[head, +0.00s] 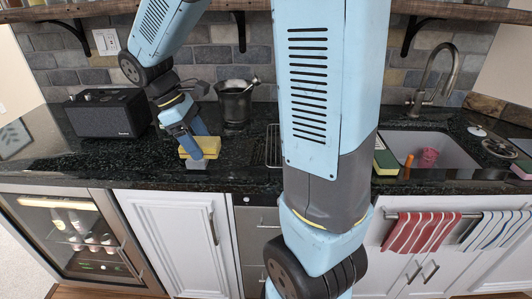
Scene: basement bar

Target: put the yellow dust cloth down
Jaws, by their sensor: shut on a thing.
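The yellow dust cloth (208,145) is a folded, flat-looking bundle at the left part of the dark counter (120,163), near its front edge. My gripper (195,150) points down over the cloth and is shut on it, with blue fingers on its near and far sides. The fingers hide part of the cloth. I cannot tell whether its underside touches the counter.
A black speaker (108,115) stands left of my gripper, and a dark metal pot (236,105) stands behind it to the right. A wire rack (272,146) is partly hidden by my arm. A sink (440,148) with a tap (447,73) is at right.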

